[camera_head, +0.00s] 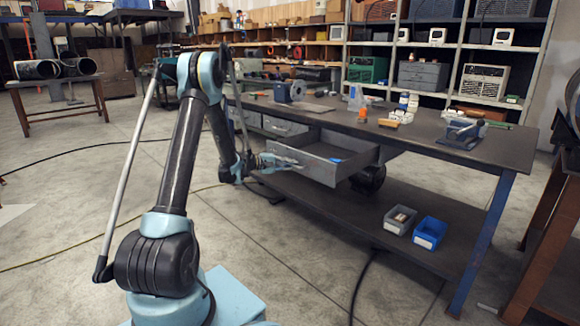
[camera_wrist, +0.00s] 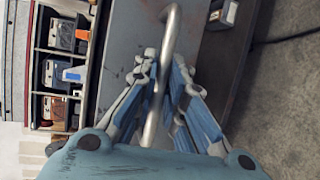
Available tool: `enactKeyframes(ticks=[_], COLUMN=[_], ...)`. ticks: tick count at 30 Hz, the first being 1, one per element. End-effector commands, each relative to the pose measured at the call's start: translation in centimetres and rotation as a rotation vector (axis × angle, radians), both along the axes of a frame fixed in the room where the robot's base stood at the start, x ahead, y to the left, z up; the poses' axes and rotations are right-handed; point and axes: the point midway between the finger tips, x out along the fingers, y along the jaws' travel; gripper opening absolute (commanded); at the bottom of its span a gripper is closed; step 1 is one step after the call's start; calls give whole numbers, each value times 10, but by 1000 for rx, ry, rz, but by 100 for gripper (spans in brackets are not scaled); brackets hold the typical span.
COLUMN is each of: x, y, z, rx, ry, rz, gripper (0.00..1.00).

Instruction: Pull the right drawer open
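The right drawer (camera_head: 318,172) is a grey metal box under the workbench. It stands well out from the bench, with its inside and a small blue item in it showing in the head view. My gripper (camera_head: 288,163) is at the drawer's front. In the wrist view, the drawer's metal bar handle (camera_wrist: 169,35) runs between the fingers of my gripper (camera_wrist: 163,72), close against them on both sides. The fingers look closed around the handle. The grey drawer front (camera_wrist: 120,35) lies behind it. The exact finger contact is hard to see.
The workbench top (camera_head: 340,118) holds a vise (camera_head: 463,133), bottles and tools. A closed drawer (camera_head: 285,127) sits left of the open one. A grey bin (camera_head: 400,219) and a blue bin (camera_head: 429,233) stand on the lower shelf. The floor before the drawer is mostly clear.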

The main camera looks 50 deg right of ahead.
Motion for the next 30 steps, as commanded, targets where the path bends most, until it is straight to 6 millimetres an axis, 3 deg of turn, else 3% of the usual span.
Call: enactKeyframes(ticks=[14,30], x=[2,43], y=[7,88], z=[1,17], rx=[0,0], ry=[1,1], rz=[-3,0], gripper=[18,18])
